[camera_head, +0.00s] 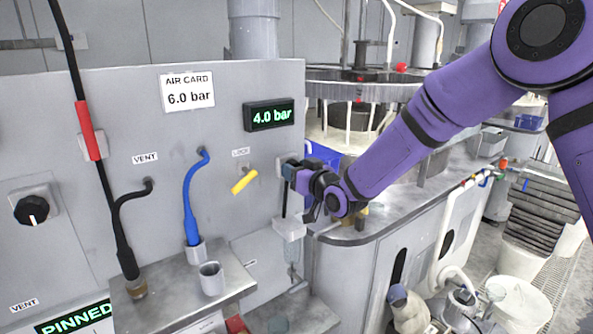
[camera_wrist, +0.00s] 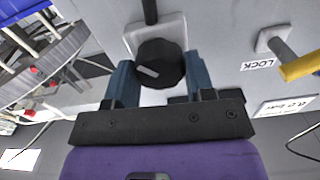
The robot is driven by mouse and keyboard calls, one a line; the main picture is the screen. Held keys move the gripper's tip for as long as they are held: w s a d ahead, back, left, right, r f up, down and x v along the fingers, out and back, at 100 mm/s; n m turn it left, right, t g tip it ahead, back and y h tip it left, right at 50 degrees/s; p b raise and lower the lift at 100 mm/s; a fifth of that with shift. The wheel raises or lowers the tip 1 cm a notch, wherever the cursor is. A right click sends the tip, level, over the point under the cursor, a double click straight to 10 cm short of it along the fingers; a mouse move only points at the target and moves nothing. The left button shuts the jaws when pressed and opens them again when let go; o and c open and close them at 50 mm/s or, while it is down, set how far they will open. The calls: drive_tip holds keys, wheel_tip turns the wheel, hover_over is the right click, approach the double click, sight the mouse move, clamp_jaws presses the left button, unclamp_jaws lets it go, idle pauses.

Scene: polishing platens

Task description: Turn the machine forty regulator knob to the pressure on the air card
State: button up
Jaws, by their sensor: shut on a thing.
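The air card (camera_head: 188,91) on the grey panel reads 6.0 bar. The green-lit pressure display (camera_head: 269,115) beside it reads 4.0 bar. My gripper (camera_head: 298,178) is at the right part of the panel, below the display, and mostly hides the regulator there. In the wrist view the regulator knob (camera_wrist: 160,60) is round and black with a pale pointer mark, on a light square plate. My blue fingers stand on both sides of it, shut on it. No machine number is readable.
A yellow lever (camera_head: 243,182) under a LOCK label sits just left of my gripper. A blue hose (camera_head: 189,205) and a black hose (camera_head: 120,230) hang farther left. Another black knob (camera_head: 31,209) is at far left. A display (camera_head: 75,320) at bottom left reads PINNED.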

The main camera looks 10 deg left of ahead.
drive_tip(key=shift+w+d+f+m, duration=0.1)
drive_tip(key=shift+m, duration=4.2)
drive_tip(key=shift+f+m, duration=0.1)
drive_tip(key=shift+m, duration=4.2)
drive_tip(key=o, duration=0.9)
drive_tip(key=v, duration=1.1)
